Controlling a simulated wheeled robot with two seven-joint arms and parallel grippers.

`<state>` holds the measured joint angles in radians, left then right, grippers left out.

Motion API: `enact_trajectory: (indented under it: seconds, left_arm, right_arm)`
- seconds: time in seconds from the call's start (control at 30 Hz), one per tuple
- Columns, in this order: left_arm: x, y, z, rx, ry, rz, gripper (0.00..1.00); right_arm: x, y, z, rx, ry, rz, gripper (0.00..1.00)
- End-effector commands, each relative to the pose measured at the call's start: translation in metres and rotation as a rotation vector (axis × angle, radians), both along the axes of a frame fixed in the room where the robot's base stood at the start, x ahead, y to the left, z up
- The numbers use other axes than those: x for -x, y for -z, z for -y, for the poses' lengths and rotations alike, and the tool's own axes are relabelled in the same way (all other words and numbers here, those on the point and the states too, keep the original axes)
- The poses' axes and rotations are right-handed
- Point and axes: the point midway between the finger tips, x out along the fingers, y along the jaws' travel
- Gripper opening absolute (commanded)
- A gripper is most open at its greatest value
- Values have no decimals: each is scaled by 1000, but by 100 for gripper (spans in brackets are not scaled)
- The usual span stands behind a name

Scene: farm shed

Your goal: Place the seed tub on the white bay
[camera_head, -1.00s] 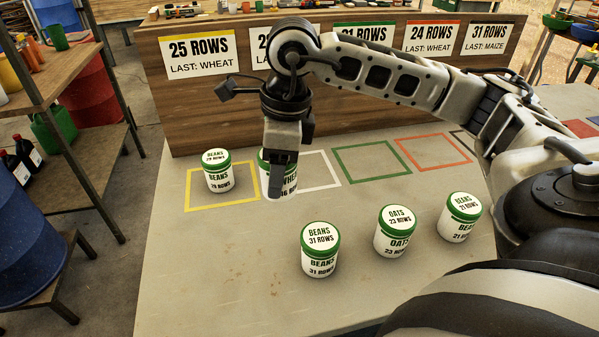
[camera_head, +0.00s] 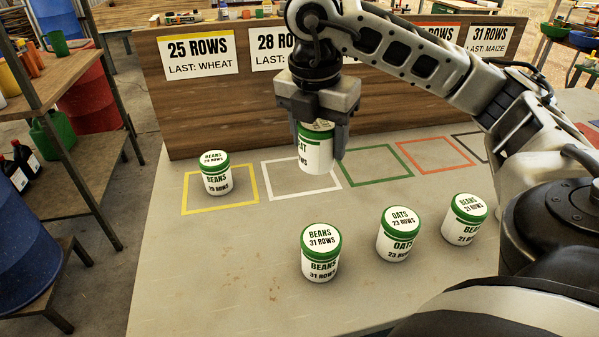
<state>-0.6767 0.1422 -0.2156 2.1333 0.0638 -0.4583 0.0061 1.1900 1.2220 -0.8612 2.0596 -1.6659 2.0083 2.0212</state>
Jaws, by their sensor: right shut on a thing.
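My right gripper (camera_head: 321,142) is shut on a white seed tub (camera_head: 315,155) with a green lid. Its label is partly hidden by the fingers and ends in "EAT". The tub is upright and looks raised above the table, in front of the white bay's right part. The white bay (camera_head: 282,199) is an outlined square on the table with nothing seen standing in it; its right corner area is partly hidden by the tub. My left gripper is out of view.
A beans tub (camera_head: 216,174) stands in the yellow bay (camera_head: 184,196). Another beans tub (camera_head: 320,254), an oats tub (camera_head: 397,235) and a third beans tub (camera_head: 464,220) stand in front. The green bay (camera_head: 379,183) and red bay (camera_head: 436,172) look empty. A wooden board (camera_head: 200,110) with signs stands behind.

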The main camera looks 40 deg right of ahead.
Motion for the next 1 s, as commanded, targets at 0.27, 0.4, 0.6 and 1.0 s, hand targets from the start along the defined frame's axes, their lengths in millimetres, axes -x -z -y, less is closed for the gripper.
enact_trajectory:
  seconds: [0.27,0.4,0.6,1.0]
  left_arm:
    - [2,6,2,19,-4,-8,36]
    - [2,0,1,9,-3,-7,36]
    - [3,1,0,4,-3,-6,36]
    - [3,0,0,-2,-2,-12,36]
  right_arm:
    - [-48,24,28,-4,20,-4,30]
    - [-77,38,46,-2,18,-4,30]
    - [-103,77,60,-1,15,-3,30]
    - [-118,118,70,0,12,-4,30]
